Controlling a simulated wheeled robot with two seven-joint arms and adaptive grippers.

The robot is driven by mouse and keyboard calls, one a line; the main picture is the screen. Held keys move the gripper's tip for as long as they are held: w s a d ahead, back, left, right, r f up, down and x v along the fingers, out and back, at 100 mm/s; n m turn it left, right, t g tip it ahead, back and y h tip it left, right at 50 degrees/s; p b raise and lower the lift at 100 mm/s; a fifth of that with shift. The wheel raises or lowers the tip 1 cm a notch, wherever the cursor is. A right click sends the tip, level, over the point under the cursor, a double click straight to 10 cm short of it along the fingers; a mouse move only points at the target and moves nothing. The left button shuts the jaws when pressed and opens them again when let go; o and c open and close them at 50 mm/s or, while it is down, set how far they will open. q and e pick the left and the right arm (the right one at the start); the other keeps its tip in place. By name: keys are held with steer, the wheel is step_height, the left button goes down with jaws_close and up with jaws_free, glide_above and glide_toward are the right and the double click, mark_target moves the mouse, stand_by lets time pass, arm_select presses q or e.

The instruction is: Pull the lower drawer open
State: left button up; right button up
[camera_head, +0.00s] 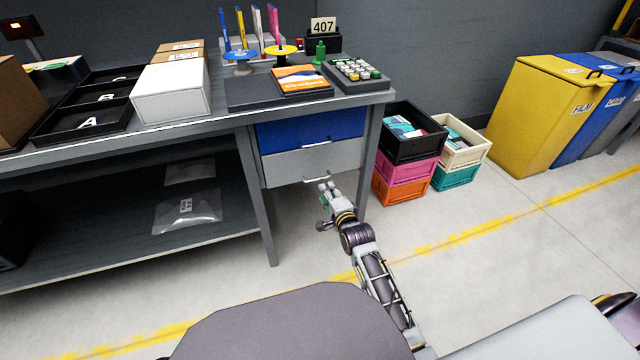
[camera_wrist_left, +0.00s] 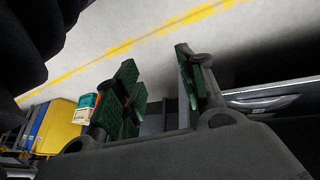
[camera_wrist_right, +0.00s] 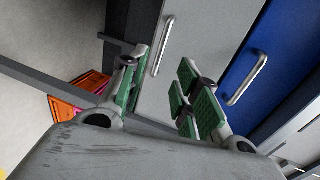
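The lower drawer (camera_head: 300,168) is a light grey front under the bench's right end, with a bar handle (camera_head: 317,179) low on it. It looks level with the blue upper drawer (camera_head: 290,134). My right gripper (camera_head: 328,188) is just in front of and below that handle. In the right wrist view its green-padded fingers (camera_wrist_right: 160,75) are apart, with the grey drawer's handle (camera_wrist_right: 163,46) just beyond the gap. Contact with the handle cannot be made out. My left gripper (camera_wrist_left: 156,65) shows in its own wrist view, fingers apart and nothing between them.
The bench leg (camera_head: 374,150) stands right of the drawers, and another leg (camera_head: 263,205) stands at left. Stacked crates (camera_head: 402,167) sit close by on the right. Yellow and blue bins (camera_head: 545,110) stand farther right. The floor before the drawers is clear.

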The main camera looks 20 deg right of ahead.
steer(key=b+x, duration=0.3)
steer(key=x, duration=0.6)
jaws_close()
arm_select(q)
step_height(320, 180, down, 6)
steer(key=d+t, duration=0.1)
steer(key=shift+s+f+n+h, duration=0.15)
steer(key=shift+s+n+h, duration=0.15)
steer(key=shift+h, duration=0.1)
arm_select(e)
steer(key=shift+s, duration=0.15)
